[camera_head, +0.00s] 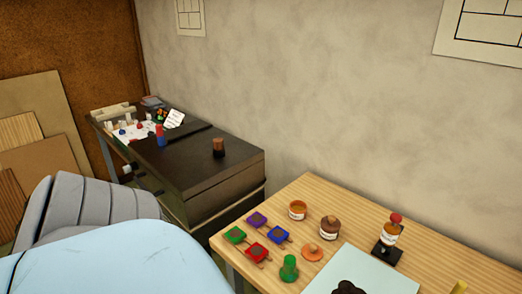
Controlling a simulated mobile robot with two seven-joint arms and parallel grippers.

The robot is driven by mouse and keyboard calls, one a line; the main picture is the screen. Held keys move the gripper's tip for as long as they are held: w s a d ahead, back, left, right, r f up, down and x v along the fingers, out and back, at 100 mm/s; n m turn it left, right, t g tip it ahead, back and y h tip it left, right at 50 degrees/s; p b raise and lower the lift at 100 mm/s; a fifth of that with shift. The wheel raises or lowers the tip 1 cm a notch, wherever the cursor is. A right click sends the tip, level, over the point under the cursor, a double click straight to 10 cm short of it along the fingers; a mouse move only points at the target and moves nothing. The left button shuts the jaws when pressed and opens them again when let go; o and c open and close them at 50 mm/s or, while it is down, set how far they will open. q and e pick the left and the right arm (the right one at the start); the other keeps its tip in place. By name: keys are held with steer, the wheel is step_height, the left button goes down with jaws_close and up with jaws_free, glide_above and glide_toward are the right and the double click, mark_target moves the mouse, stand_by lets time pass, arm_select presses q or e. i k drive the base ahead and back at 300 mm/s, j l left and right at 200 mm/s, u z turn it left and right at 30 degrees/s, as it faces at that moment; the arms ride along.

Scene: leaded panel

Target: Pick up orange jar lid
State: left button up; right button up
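The orange jar lid (313,253) lies on the light wooden table at the lower right. It is a flat orange disc with a small knob on top. An open jar with an orange rim and white label (297,210) stands behind it, apart from it. Neither of my grippers can be made out in the head view.
Small purple, green, blue and red squares (278,235) lie left of the lid. A green knobbed piece (289,268) is close in front; a brown-topped jar (329,228) stands behind right. A pale blue mat (385,283) bears a dark object (347,287). A dark bench (235,160) stands beyond.

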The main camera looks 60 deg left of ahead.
mark_target(311, 252)
steer(key=u, duration=1.6)
steer(key=i+j+z, duration=0.1)
steer(key=j, duration=0.3)
steer(key=i+j+z, duration=0.1)
steer(key=j, duration=0.3)
steer(key=i+j+z, duration=0.1)
steer(key=j, duration=0.3)
steer(key=i, duration=0.1)
